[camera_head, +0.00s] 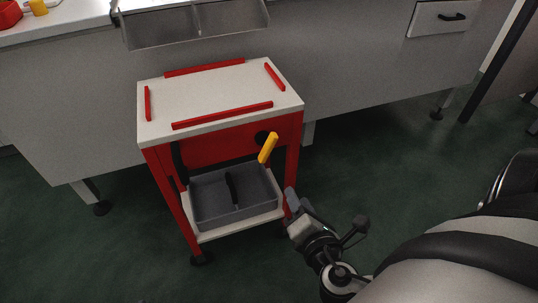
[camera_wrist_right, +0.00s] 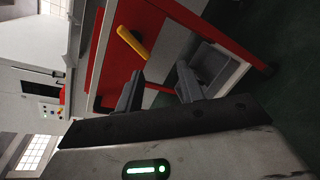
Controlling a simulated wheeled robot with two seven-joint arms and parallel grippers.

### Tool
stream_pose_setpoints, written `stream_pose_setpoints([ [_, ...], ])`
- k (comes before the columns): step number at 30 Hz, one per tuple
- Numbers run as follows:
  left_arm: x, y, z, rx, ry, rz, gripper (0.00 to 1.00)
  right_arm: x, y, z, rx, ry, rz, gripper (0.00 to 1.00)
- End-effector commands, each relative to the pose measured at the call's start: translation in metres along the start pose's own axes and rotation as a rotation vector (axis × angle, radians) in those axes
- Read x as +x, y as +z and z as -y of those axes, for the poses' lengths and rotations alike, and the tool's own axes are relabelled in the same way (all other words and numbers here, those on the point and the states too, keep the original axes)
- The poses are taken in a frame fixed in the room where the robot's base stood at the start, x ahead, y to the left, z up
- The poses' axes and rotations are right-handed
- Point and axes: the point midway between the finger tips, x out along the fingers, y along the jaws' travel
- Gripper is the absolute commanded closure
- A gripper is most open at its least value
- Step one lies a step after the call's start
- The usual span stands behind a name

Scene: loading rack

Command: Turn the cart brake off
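The red and white cart (camera_head: 220,98) stands in the middle of the head view, in front of a long bench. A yellow brake lever (camera_head: 268,148) is on its front panel at the right, on a black round hub, tilted with its upper end to the right. The lever also shows in the right wrist view (camera_wrist_right: 132,42), ahead of the fingers. My right gripper (camera_head: 294,212) is low beside the cart's right front leg, below and right of the lever. In the wrist view its two fingers (camera_wrist_right: 160,90) are apart with nothing between them. My left gripper is out of view.
A grey bin (camera_head: 205,220) with a black upright handle sits on the cart's lower shelf, left of my right gripper. A black handle (camera_head: 180,162) is at the cart's left. The bench (camera_head: 350,60) blocks the back. Green floor right of the cart is open.

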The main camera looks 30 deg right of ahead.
Motion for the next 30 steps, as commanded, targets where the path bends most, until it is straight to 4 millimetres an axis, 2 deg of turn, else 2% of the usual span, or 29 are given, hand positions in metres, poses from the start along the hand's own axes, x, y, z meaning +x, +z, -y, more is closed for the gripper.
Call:
stream_pose_setpoints([
  [1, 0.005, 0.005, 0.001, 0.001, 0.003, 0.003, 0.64, 0.002, -0.001, 0.0, -0.128, 0.059, 0.024, 0.62],
  [4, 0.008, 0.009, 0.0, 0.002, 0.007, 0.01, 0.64, 0.0, 0.0, -0.009, -0.319, 0.151, 0.069, 0.62],
  [7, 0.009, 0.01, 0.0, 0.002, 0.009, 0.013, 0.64, -0.001, 0.001, -0.015, -0.42, 0.202, 0.096, 0.62],
  [11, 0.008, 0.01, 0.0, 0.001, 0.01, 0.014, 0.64, 0.006, 0.002, -0.02, -0.456, 0.221, 0.109, 0.62],
  [14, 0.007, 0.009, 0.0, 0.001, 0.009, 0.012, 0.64, 0.02, 0.003, -0.024, -0.454, 0.222, 0.11, 0.62],
  [24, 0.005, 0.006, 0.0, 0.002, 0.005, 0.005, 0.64, 0.092, 0.007, -0.041, -0.45, 0.22, 0.11, 0.62],
  [30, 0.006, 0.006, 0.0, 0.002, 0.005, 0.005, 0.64, 0.128, 0.009, -0.049, -0.449, 0.219, 0.107, 0.62],
])
